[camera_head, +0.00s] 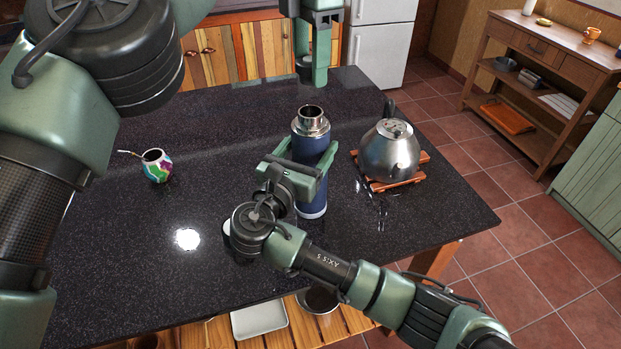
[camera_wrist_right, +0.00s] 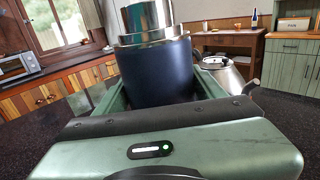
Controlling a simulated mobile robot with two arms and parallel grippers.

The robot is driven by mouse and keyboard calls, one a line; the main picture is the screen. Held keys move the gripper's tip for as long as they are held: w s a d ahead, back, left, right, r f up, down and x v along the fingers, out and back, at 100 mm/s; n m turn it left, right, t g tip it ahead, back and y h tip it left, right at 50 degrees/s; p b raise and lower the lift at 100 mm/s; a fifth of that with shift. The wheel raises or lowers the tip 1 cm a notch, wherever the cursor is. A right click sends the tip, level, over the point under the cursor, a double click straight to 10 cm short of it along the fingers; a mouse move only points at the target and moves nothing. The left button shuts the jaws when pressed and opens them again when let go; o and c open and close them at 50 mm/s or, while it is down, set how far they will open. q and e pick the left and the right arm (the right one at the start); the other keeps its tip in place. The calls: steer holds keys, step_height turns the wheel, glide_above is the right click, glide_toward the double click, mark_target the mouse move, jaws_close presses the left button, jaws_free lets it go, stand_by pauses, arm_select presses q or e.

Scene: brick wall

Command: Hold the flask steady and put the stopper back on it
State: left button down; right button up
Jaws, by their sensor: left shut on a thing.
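A dark blue flask (camera_head: 309,150) with a steel neck stands upright on the dark table, its mouth open. In the right wrist view its blue body (camera_wrist_right: 157,72) fills the space between the fingers. My right gripper (camera_head: 301,160) comes from the lower right and is shut on the flask body from both sides. My left gripper (camera_head: 312,62) hangs down at the top, beyond and above the flask. It is shut on a small dark thing, apparently the stopper (camera_head: 303,69), which is partly hidden by the fingers and apart from the flask mouth.
A steel kettle (camera_head: 389,153) stands on a wooden trivet (camera_head: 424,158) right of the flask. A colourful cup (camera_head: 157,166) with a metal straw stands at left. The table (camera_head: 150,255) is mostly clear on its left side.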

jaws_close()
arm_select(q)
steer(key=shift+f, duration=2.45)
steer(key=shift+f, duration=0.9)
arm_select(e)
steer(key=shift+f, duration=0.1)
arm_select(q)
steer(key=shift+f, duration=0.55)
